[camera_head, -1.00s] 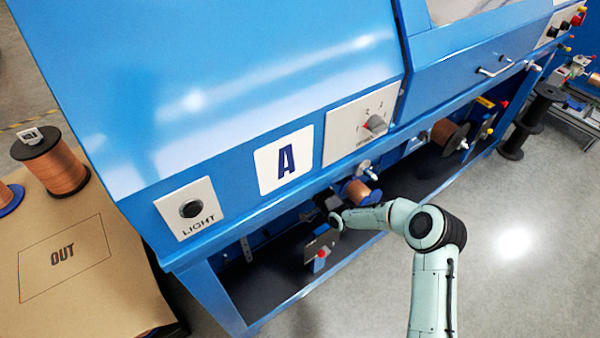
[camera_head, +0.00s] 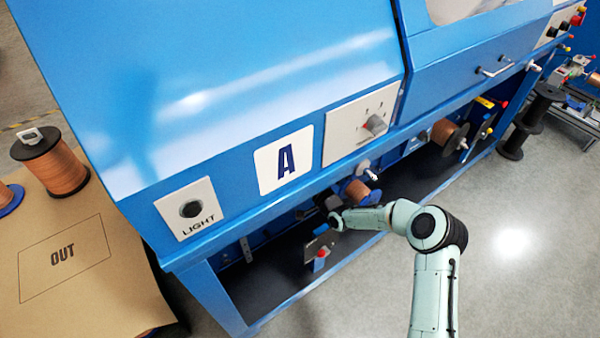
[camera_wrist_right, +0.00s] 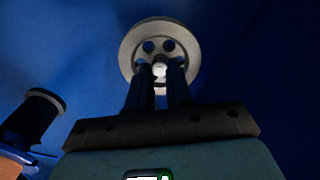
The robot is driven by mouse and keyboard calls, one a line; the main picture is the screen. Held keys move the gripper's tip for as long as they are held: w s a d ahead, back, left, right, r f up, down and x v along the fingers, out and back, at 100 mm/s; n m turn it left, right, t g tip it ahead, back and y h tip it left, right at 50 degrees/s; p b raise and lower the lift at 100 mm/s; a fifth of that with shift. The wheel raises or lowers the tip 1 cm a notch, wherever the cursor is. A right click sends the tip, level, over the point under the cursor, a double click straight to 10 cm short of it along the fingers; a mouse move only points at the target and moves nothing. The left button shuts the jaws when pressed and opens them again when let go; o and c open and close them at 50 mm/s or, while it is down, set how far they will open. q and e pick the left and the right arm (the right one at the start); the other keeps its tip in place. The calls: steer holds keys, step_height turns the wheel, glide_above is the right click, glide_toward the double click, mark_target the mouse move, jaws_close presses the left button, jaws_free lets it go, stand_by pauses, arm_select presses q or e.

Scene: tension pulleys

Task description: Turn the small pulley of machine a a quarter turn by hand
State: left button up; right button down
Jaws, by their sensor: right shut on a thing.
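Machine a is the blue cabinet with the white "A" plate (camera_head: 284,160) in the head view. My right arm reaches into its open lower bay, and my right gripper (camera_head: 328,204) is a dark shape there, partly hidden. In the right wrist view the small grey pulley (camera_wrist_right: 158,33), with round holes in its disc, stands straight ahead against a blue wall. My right gripper (camera_wrist_right: 160,74) is shut on a pale part at the pulley's middle, its two dark fingers in front of the lower disc. Exactly which part is pinched is hard to tell. My left gripper is not in view.
A copper spool (camera_head: 358,192) sits close to my gripper in the bay, and a red knob (camera_head: 321,253) on a bracket below it. A dark flanged spool (camera_wrist_right: 36,116) stands left in the wrist view. Grey floor (camera_head: 510,250) to the right is clear.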

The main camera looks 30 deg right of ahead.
steer(key=c, duration=1)
jaws_free()
steer(key=shift+c, duration=0.2)
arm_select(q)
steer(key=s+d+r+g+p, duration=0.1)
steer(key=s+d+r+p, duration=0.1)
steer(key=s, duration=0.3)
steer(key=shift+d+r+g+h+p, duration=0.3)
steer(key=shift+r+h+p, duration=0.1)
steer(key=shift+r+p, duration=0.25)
arm_select(e)
steer(key=s+d, duration=0.1)
steer(key=s, duration=1.2)
steer(key=shift+s, duration=0.2)
steer(key=shift+f, duration=0.1)
